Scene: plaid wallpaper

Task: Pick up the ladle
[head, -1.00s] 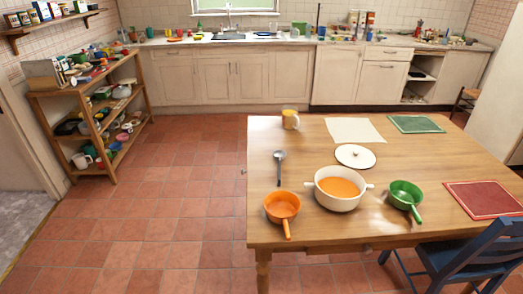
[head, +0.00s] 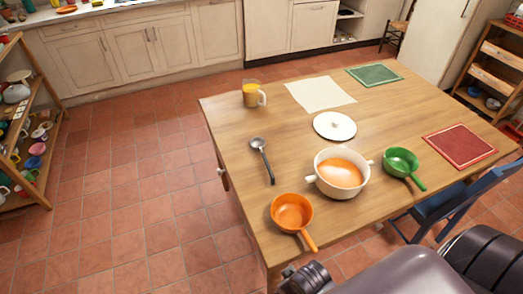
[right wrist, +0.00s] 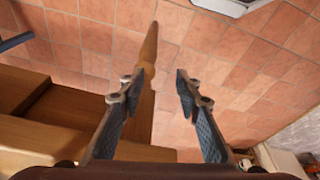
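The ladle (head: 263,160) is dark grey and lies on the wooden table (head: 225,110) near its left edge. Its bowl points to the far side and its handle toward the near side. My right gripper (right wrist: 158,82) is open and empty in the right wrist view, with floor tiles and a table leg beyond its fingers. The ladle does not show in that view. Dark parts of my arm fill the bottom right of the head view, apart from the ladle. My left gripper is not in view.
A green pan (head: 401,162) and a blue chair (head: 455,205) are to the right. Floor left of the table is clear.

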